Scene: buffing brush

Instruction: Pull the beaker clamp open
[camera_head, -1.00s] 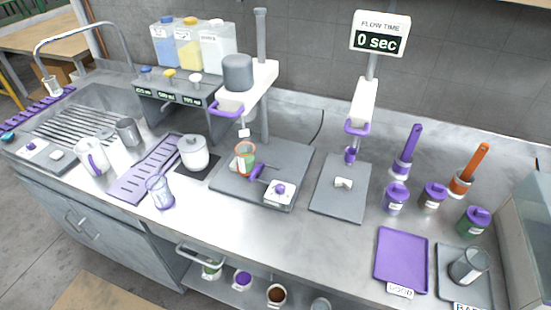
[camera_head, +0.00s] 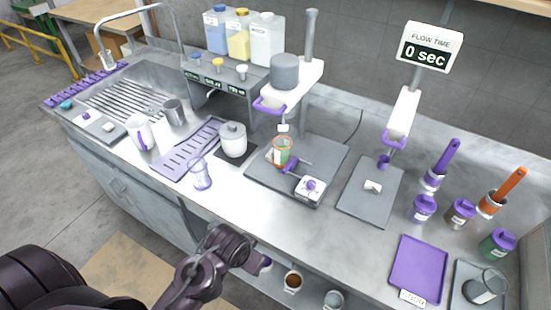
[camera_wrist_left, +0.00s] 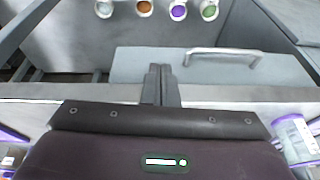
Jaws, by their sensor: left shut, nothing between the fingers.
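The beaker clamp (camera_head: 291,166) has a purple grip on a thin rod. It lies on a grey plate (camera_head: 262,172), between a beaker with an orange rim (camera_head: 281,151) and a small white block with a purple knob (camera_head: 311,188). The beaker stands upright on the plate; I cannot tell how tightly the clamp holds it. My left gripper (camera_head: 255,262) is in front of the counter, well short of the clamp and apart from it. In the left wrist view its two fingers (camera_wrist_left: 161,72) are together and empty. My right gripper is not in view.
A clear glass with a purple base (camera_head: 201,175) stands near the counter's front edge, left of the clamp. A white lidded pot (camera_head: 233,140) is beside the plate. A dispenser with a purple handle (camera_head: 270,105) overhangs the beaker. The counter in front of the plate is clear.

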